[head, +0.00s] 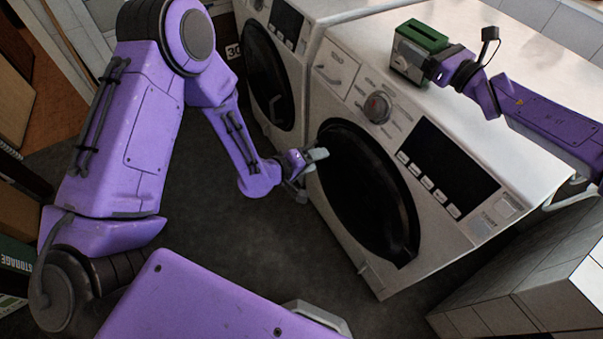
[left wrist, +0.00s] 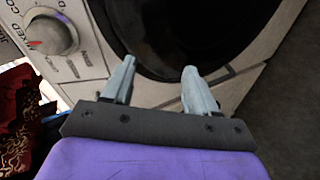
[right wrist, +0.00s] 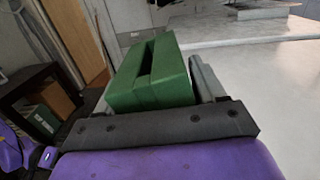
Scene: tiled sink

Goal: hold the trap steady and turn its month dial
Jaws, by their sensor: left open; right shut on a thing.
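The trap is a small box with a green slotted top (head: 424,36) and a grey front, standing on the washing machine's white top. My right gripper (head: 434,64) is shut on it from the right. In the right wrist view the trap's green body (right wrist: 152,75) sits between the fingers. My left gripper (head: 306,164) is open and empty, in front of the machine's dark round door, well below the trap. In the left wrist view its two fingers (left wrist: 160,78) are apart with nothing between them.
The near washing machine (head: 345,75) has a round program knob (head: 377,107), which also shows in the left wrist view (left wrist: 50,33). A second machine (head: 268,70) stands to its left. The white top (head: 500,70) is clear around the trap. A tiled block (head: 530,270) stands at lower right.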

